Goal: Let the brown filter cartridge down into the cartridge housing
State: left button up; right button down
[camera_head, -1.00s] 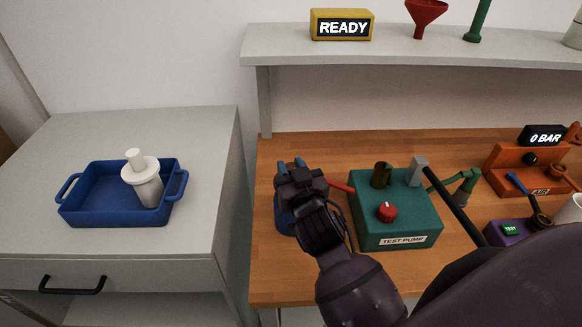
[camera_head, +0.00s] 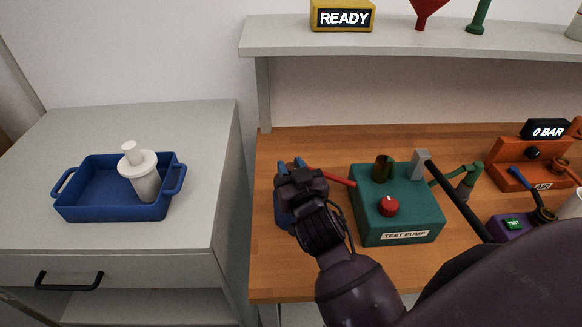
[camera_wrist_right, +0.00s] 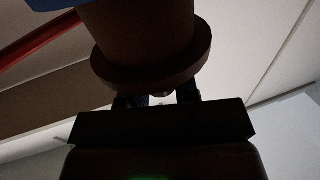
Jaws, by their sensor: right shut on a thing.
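My right gripper (camera_head: 292,170) is shut on the brown filter cartridge, above the blue cartridge housing (camera_head: 283,212) on the wooden bench. In the right wrist view the brown cartridge (camera_wrist_right: 140,35) shows as a wide cylinder with a flange, and the gripper (camera_wrist_right: 157,99) is at its flanged end. A blue edge of the housing (camera_wrist_right: 50,4) shows at the top left there. In the head view the gripper hides the cartridge and much of the housing, so I cannot tell how far the cartridge is inside. My left gripper is not in view.
The green test pump (camera_head: 398,218) stands close to the right of the housing, with a red hose (camera_head: 330,176) between them. A blue tray (camera_head: 100,208) holding a white flanged part (camera_head: 143,175) is on the grey cabinet. A shelf (camera_head: 400,39) runs above the bench.

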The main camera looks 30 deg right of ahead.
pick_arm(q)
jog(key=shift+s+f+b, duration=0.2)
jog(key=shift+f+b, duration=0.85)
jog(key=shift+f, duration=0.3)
pick_arm(e)
jog(key=shift+f, duration=1.75)
jog(key=c, duration=0.8)
grip_release()
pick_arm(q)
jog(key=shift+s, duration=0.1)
pick_arm(e)
jog(key=shift+s, duration=0.1)
